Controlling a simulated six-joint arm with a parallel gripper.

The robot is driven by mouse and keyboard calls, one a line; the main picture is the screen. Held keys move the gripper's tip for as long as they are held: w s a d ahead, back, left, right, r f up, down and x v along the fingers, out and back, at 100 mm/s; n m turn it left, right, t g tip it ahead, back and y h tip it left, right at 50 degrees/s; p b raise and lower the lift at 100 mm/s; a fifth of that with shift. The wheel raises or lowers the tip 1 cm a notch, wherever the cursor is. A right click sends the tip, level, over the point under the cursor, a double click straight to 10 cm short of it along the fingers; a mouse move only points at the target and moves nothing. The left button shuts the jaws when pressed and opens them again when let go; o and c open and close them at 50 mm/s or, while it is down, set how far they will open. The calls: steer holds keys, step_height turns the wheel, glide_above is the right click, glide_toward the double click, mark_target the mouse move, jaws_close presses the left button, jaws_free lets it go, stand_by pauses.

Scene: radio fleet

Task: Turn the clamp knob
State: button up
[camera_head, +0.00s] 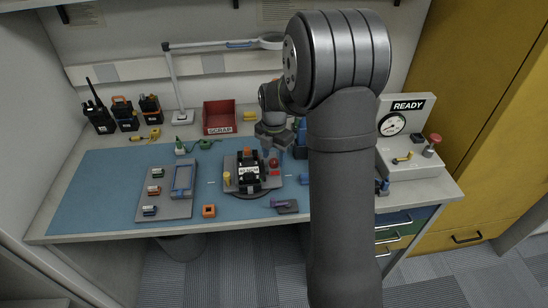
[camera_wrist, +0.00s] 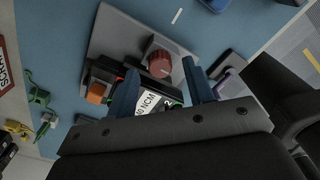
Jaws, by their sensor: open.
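The red clamp knob (camera_wrist: 159,62) stands on a grey fixture plate (camera_wrist: 118,35). It also shows in the head view (camera_head: 274,163), at the right of the fixture. A black radio with a white label (camera_head: 249,171) sits in the fixture; in the wrist view its label (camera_wrist: 150,105) shows partly behind my fingers. My gripper (camera_wrist: 160,68) is open, its two blue fingers apart on either side of the knob in the picture. I cannot tell whether they touch it or how far above it they are. The fixture's far parts are partly hidden by my gripper body.
A red scrap bin (camera_head: 219,117) stands behind the fixture. A grey tray (camera_head: 166,192) with small modules is at left, and an orange square part (camera_head: 208,211) lies in front. A purple-handled tool (camera_head: 285,206) lies right. A gauge station (camera_head: 407,150) stands at far right.

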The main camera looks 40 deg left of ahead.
steer(key=shift+f, duration=0.65)
steer(key=c, duration=1)
